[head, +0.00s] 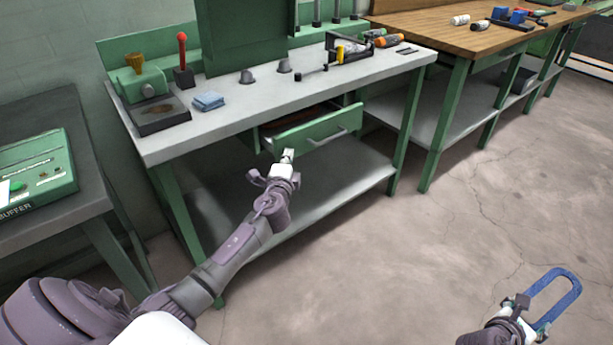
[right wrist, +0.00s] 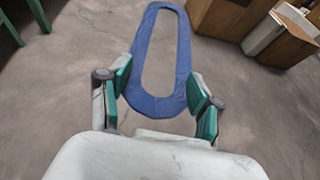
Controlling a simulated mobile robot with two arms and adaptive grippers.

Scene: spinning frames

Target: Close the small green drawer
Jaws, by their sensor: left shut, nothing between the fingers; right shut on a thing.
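The small green drawer (head: 318,131) hangs under the grey-topped workbench (head: 240,110) and stands open, pulled out toward me. My right gripper (head: 525,318) is shut on a blue elongated loop (head: 556,288), well away from the drawer over the floor. The loop also shows in the right wrist view (right wrist: 158,98), held at its near end.
The bench top carries a green device (head: 146,84), a blue folded cloth (head: 208,101) and several tools. A lower shelf (head: 330,180) lies below the drawer. A wooden-topped bench (head: 470,35) stands to the right, a dark table (head: 50,105) to the left.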

